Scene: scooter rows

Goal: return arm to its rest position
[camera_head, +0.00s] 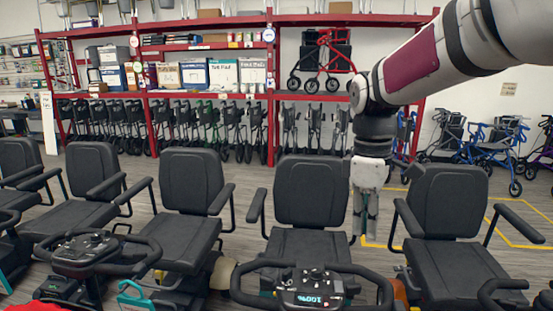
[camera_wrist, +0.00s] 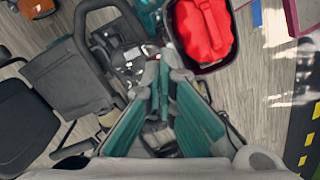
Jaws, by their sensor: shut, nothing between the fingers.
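My arm reaches in from the upper right in the head view. My gripper (camera_head: 364,232) hangs pointing down between two black scooter seats, and its fingers are together with nothing between them. In the wrist view my gripper (camera_wrist: 160,62) shows teal inner finger faces closing to a tip over a scooter's handlebar area. I cannot tell how far the fingertips are above the scooter.
A row of scooters with black seats (camera_head: 308,192) and a tiller with a lit display (camera_head: 308,300) stand close around my gripper. A red bag (camera_wrist: 203,30) lies in a basket. Red shelving (camera_head: 272,100) and several walkers (camera_head: 490,140) stand behind. Yellow lines mark the floor.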

